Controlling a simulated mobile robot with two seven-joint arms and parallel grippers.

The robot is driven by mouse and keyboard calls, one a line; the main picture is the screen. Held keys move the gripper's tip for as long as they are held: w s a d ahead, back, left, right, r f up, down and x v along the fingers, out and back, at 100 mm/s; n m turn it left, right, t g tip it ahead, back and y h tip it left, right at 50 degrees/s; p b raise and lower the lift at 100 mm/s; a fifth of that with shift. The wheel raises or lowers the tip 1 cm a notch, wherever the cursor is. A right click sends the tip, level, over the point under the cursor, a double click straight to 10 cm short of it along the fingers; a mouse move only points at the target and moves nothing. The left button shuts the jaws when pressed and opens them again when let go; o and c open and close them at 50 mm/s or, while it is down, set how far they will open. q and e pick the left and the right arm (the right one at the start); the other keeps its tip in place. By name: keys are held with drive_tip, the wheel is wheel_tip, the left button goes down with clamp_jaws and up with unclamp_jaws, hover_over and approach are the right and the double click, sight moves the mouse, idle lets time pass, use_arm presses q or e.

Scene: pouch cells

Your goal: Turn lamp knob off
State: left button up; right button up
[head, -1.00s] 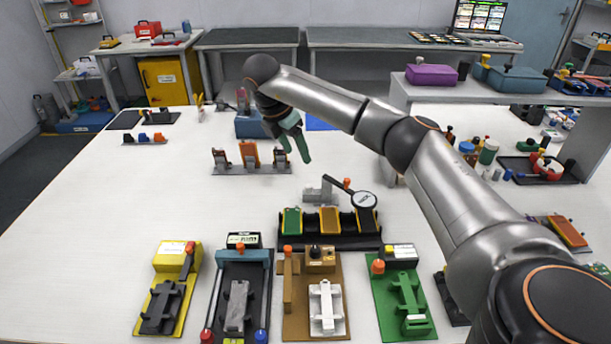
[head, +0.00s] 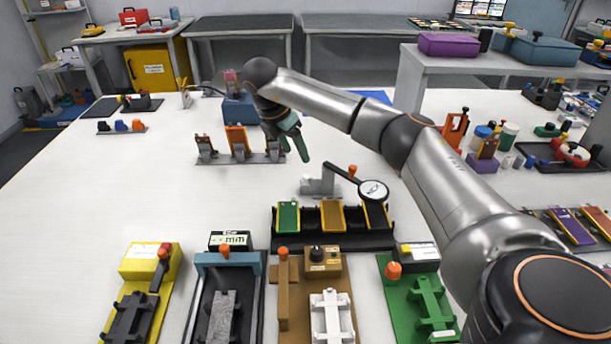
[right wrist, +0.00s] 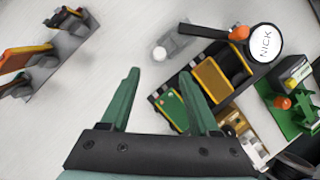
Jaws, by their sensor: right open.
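A lamp-like magnifier has a round white disc (head: 373,190) reading "NICK", a black arm with an orange joint (head: 353,170), and a grey base (head: 320,184). In the right wrist view the disc (right wrist: 265,42) is at upper right, and a pale round knob-like part (right wrist: 160,53) sits on the grey base, beyond my fingertips. I cannot tell for sure which part is the lamp knob. My right gripper (head: 292,150) is open and empty above the table, left of and behind the base. Its two green fingers also show in the right wrist view (right wrist: 160,75). My left gripper is out of view.
A black rack (head: 290,243) with green and yellow-framed pouches stands in front of the lamp. Yellow (head: 150,262), brown (head: 283,300) and green (head: 400,290) fixtures line the front. A grey stand (head: 240,158) with upright pieces is left of my gripper.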

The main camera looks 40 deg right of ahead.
sight(307, 176)
drive_tip(key=x, duration=1)
drive_tip(key=shift+d+f, duration=0.1)
drive_tip(key=shift+f, duration=0.1)
clamp_jaws()
